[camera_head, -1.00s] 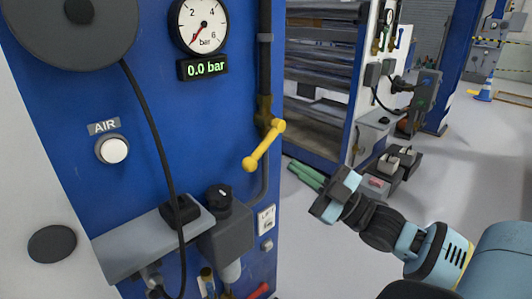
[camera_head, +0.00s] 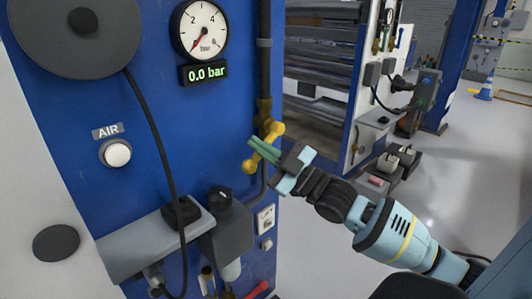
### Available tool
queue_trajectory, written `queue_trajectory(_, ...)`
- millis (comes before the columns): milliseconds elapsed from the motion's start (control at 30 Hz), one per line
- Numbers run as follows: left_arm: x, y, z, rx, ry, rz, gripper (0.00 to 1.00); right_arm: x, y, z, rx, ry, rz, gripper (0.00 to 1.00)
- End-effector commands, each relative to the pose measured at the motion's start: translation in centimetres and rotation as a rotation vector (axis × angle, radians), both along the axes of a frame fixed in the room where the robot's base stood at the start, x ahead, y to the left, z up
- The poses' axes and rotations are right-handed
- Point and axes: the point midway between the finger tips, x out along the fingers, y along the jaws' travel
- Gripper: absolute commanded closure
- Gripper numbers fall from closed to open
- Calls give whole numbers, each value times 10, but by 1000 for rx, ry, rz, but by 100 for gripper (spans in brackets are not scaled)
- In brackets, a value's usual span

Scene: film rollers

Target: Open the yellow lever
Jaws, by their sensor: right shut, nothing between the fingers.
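The yellow lever (camera_head: 249,166) sits on a brass valve on the dark vertical pipe, at the right side of the blue panel. It slants down and to the left from its pivot, with a rounded knob at its lower end. My right gripper (camera_head: 256,147) reaches in from the right with its green fingers shut and empty. The fingers lie across the middle of the lever in the picture and hide part of it. I cannot tell whether they touch it. My left gripper is not in view.
A pressure gauge (camera_head: 200,30) sits above a display (camera_head: 203,73) reading 0.0 bar. An AIR button (camera_head: 115,153) is at left. A grey shelf (camera_head: 150,242) with a black-knobbed unit (camera_head: 228,225) juts out below the lever. The floor (camera_head: 450,185) at right is mostly clear.

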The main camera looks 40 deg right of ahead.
Motion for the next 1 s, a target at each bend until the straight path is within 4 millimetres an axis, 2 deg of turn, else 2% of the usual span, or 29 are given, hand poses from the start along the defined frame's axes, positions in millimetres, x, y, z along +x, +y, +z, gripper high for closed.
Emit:
queue_trajectory(33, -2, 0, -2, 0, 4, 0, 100, 2, -6, -12, -2, 11, -3, 100)
queue_trajectory(233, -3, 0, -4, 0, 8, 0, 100, 6, -15, -26, -2, 8, -2, 100)
queue_trajectory(1000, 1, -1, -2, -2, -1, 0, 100, 7, -20, -33, -55, 3, -2, 100)
